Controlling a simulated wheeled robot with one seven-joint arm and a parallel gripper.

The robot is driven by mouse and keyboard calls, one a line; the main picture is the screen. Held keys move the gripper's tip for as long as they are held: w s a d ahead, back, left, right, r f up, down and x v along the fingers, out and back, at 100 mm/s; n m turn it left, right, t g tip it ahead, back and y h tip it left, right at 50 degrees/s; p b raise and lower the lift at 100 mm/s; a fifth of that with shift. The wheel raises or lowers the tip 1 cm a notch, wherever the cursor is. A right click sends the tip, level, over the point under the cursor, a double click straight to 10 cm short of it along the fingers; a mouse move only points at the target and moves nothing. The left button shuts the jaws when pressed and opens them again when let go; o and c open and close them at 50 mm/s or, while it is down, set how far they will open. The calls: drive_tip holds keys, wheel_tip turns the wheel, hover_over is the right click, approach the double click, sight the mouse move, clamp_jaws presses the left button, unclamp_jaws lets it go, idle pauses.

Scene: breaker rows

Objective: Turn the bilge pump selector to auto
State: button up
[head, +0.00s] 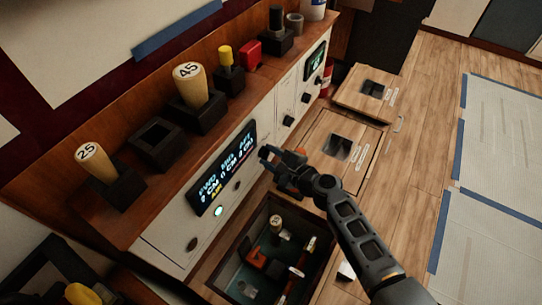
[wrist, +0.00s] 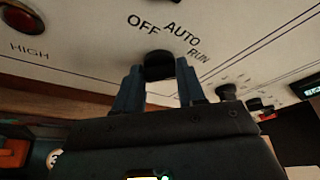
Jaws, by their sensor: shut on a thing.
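The bilge pump selector is a black round knob (wrist: 158,62) on the cream panel, below the printed words OFF, AUTO (wrist: 181,30) and RUN in the wrist view. My gripper (wrist: 159,70) is shut on this knob, with one blue-grey finger on each side. I cannot tell which word the knob points to, as no pointer mark shows. In the head view my gripper (head: 270,157) is at the panel front, just right of the lit display (head: 222,165), and it largely hides the knob.
Other black knobs (wrist: 226,91) sit farther right along the panel. A red HIGH light (wrist: 20,18) is at left. Below the panel is an open floor hatch (head: 250,230) with items inside.

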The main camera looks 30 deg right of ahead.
drive_tip(key=shift+f+b, duration=0.2)
drive_tip(key=shift+b, duration=0.25)
drive_tip(key=n+t+b, duration=0.1)
drive_tip(key=n+b, duration=0.1)
drive_tip(key=b, duration=0.4)
drive_tip(key=n+t+b, duration=0.1)
drive_tip(key=n+b, duration=0.1)
drive_tip(key=b, duration=0.4)
drive_tip(key=n+t+h+b, duration=0.1)
drive_tip(key=n+b, duration=0.1)
drive_tip(key=b, duration=0.4)
drive_tip(key=shift+s+a+f+n, duration=0.15)
drive_tip(key=shift+f+n, duration=0.25)
drive_tip(key=shift+r+t+b, duration=0.15)
drive_tip(key=shift+t+b, duration=0.15)
drive_tip(key=shift+b, duration=0.2)
drive_tip(key=o, duration=1)
drive_tip(key=shift+o, duration=0.2)
drive_tip(key=v, duration=0.7)
drive_tip(key=shift+s, duration=0.35)
